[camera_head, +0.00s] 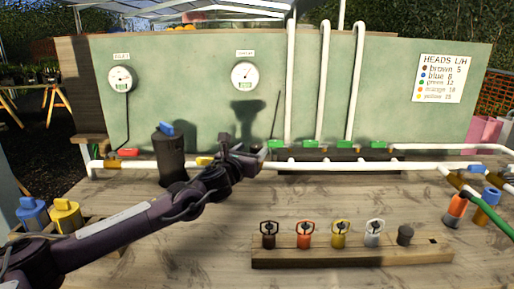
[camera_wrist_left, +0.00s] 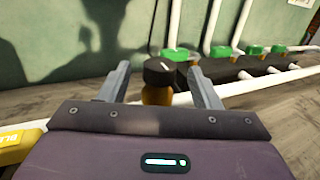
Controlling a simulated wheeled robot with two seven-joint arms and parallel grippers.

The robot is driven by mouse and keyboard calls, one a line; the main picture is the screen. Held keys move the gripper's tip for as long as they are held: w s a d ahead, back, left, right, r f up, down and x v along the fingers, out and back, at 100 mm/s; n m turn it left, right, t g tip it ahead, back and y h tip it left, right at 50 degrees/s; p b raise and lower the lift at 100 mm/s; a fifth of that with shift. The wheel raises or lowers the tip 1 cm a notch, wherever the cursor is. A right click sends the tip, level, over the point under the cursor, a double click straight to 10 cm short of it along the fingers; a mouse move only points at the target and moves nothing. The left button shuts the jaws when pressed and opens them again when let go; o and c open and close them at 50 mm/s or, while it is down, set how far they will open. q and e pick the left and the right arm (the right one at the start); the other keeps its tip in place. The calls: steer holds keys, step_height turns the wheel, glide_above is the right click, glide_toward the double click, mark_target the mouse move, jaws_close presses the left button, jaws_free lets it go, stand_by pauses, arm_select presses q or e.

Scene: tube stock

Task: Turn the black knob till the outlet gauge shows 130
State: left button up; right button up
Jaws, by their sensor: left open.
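The black knob (camera_wrist_left: 158,71) sits on a brass-coloured body (camera_wrist_left: 156,95) in the left wrist view, between the two fingers of my left gripper (camera_wrist_left: 160,82). The fingers stand apart, with a visible gap on each side of the knob. In the head view my left gripper (camera_head: 248,155) is over the white pipe line below the outlet gauge, and the arm largely hides the knob. The outlet gauge (camera_head: 244,75) is the right one of two round white dials on the green board; its figures are too small to read. My right gripper is not in view.
The inlet gauge (camera_head: 121,78) hangs at left. A dark cylinder with a blue top (camera_head: 171,155) stands beside my left arm. Green-topped valves (camera_head: 311,144) line the pipe at right. A wooden rack (camera_head: 350,257) with several coloured heads lies in front. Bare tabletop shows between.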

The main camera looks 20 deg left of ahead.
mark_target(254, 149)
arm_select(q)
steer(key=shift+w+d, duration=0.15)
steer(key=shift+w, duration=0.95)
steer(key=shift+w+d, duration=0.1)
steer(key=shift+w, duration=0.95)
steer(key=shift+f, duration=0.1)
steer(key=c, duration=1)
